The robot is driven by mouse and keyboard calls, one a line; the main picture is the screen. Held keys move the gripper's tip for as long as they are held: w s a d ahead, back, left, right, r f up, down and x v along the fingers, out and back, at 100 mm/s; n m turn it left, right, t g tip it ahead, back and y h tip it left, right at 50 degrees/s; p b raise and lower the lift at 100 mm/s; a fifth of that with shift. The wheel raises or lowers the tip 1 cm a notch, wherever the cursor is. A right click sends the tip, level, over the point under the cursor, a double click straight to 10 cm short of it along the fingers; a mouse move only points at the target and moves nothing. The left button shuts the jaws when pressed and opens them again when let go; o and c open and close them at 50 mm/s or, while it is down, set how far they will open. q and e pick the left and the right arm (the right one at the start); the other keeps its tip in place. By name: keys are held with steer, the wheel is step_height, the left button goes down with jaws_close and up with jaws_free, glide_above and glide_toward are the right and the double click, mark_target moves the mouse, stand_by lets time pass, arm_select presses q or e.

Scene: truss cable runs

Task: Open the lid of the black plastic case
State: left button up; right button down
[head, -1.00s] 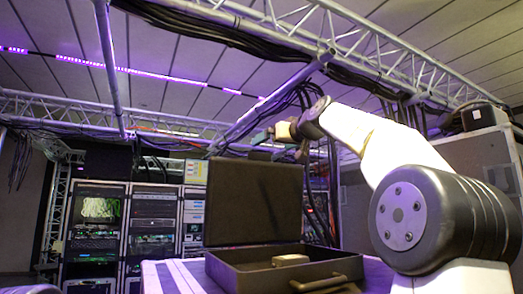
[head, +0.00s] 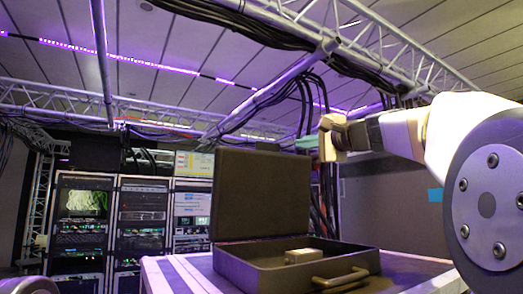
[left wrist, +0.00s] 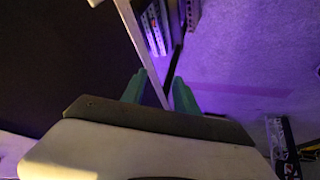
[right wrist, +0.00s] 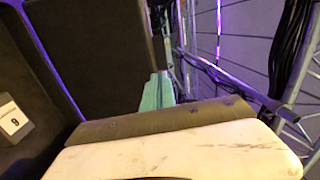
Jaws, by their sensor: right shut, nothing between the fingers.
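The black plastic case (head: 240,268) stands on a table with its lid (head: 261,195) raised, roughly upright at the back. A small pale box (head: 300,256) lies inside the case. The lid also shows in the right wrist view (right wrist: 90,55), as does the small box (right wrist: 13,122), with a dark mark on a white label. My right gripper (head: 308,143) is shut and empty, near the lid's upper right corner; I cannot tell whether it touches the lid. My left gripper (left wrist: 159,88) shows only in the left wrist view, open with nothing held, away from the case.
The case's handle (head: 341,278) is at its front. Equipment racks (head: 142,220) stand behind to the left. Dark cables (head: 322,100) hang behind my right gripper from the overhead truss (head: 270,82). The striped table top (head: 180,275) is bare left of the case.

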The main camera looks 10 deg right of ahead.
glide_toward(271, 147)
steer(key=shift+m, duration=0.4)
steer(key=x, duration=0.7)
steer(key=shift+d, duration=0.15)
steer(key=shift+w, duration=0.2)
steer(key=f+x, duration=0.1)
steer(key=x, duration=0.8)
